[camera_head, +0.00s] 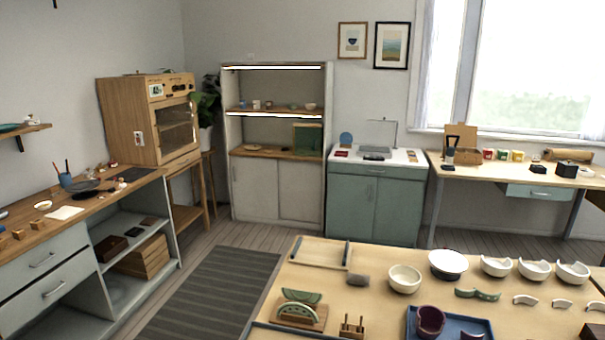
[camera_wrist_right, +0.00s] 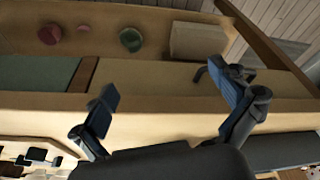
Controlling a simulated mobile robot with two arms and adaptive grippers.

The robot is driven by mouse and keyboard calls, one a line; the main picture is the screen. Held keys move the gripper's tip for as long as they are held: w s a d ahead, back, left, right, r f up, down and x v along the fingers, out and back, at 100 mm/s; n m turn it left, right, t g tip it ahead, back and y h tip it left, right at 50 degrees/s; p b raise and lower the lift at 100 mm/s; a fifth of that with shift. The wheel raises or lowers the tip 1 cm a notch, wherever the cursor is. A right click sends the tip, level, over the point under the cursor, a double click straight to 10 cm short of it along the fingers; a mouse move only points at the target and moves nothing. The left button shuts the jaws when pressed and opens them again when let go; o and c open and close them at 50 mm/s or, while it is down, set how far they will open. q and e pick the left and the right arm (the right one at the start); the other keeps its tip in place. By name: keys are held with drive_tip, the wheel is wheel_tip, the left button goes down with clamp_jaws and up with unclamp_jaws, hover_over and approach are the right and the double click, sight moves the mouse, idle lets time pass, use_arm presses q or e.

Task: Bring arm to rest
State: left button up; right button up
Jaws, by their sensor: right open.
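My right gripper (camera_wrist_right: 170,95) shows in the right wrist view with its two dark fingers spread wide apart. Nothing is between the fingers. Behind it is a pale wooden surface with an edge running across the picture. Neither gripper shows in the head view, and my left gripper is in no frame.
In the head view a table (camera_head: 385,320) at the front right holds several bowls, broken pieces and a blue tray (camera_head: 412,322). A workbench (camera_head: 90,212) stands at the left. The floor around the grey rug (camera_head: 215,295) is clear. A red pot (camera_wrist_right: 49,35) shows in the wrist view.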

drive_tip(key=s+f+g+b, duration=0.1)
drive_tip(key=s+f+b, duration=0.1)
drive_tip(key=f, duration=1)
drive_tip(key=s+f+b, duration=0.2)
drive_tip(key=f, duration=1)
drive_tip(key=s+d+f+g+b, duration=0.1)
drive_tip(key=s+d+f+b, duration=0.2)
drive_tip(key=s+f, duration=1.3)
wheel_tip(320, 180, down, 2)
drive_tip(key=shift+b, duration=0.4)
